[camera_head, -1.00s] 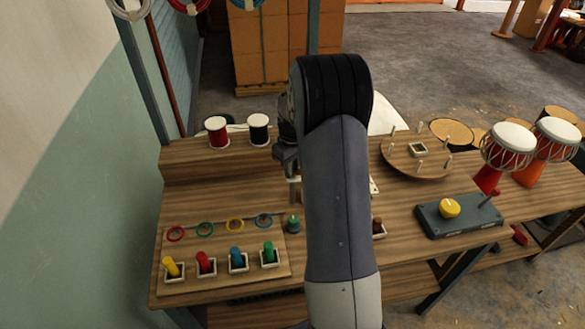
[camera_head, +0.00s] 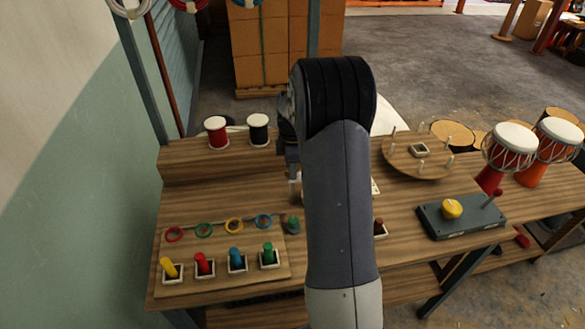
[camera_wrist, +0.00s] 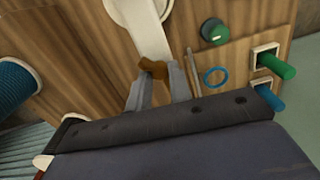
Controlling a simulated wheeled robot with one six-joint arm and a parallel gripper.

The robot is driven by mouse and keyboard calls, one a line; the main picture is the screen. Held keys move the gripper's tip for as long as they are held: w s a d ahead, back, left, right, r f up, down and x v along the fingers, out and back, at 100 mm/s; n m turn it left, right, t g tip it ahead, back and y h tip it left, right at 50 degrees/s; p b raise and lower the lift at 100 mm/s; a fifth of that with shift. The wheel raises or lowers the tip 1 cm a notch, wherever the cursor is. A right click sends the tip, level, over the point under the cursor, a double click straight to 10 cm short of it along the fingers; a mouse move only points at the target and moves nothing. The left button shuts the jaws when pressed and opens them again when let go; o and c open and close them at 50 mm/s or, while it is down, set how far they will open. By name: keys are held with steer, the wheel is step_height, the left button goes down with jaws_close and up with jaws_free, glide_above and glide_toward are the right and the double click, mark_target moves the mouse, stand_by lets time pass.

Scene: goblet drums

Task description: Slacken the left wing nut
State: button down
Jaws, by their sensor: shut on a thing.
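A small brown wing nut (camera_wrist: 153,68) sits at the lower end of a white strip-like part (camera_wrist: 148,35) in the wrist view. My gripper (camera_wrist: 158,78) is shut on this wing nut, with one grey finger on each side of it. The frames do not show whether it is the left one; no second wing nut can be made out. In the head view my arm hides the wing nut and most of the white part. There my gripper (camera_head: 294,188) shows only in part, left of my arm, low over the wooden bench (camera_head: 200,200).
A green knob (camera_head: 293,224) stands close to my gripper. Coloured rings and pegs on a board (camera_head: 215,270) lie to the left. Two thread spools (camera_head: 217,132) stand behind. A round pegged disc (camera_head: 418,160), a grey box with a yellow knob (camera_head: 460,215) and drums (camera_head: 508,150) are right.

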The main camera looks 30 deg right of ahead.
steer(key=n, duration=0.6)
steer(key=shift+n, duration=0.3)
steer(key=n, duration=0.5)
steer(key=shift+b, duration=0.3)
steer(key=shift+n, duration=0.4)
steer(key=c, duration=1.3)
jaws_free()
step_height(320, 180, up, 11)
steer(key=shift+f+b, duration=0.1)
steer(key=shift+b, duration=0.3)
steer(key=shift+f, duration=0.1)
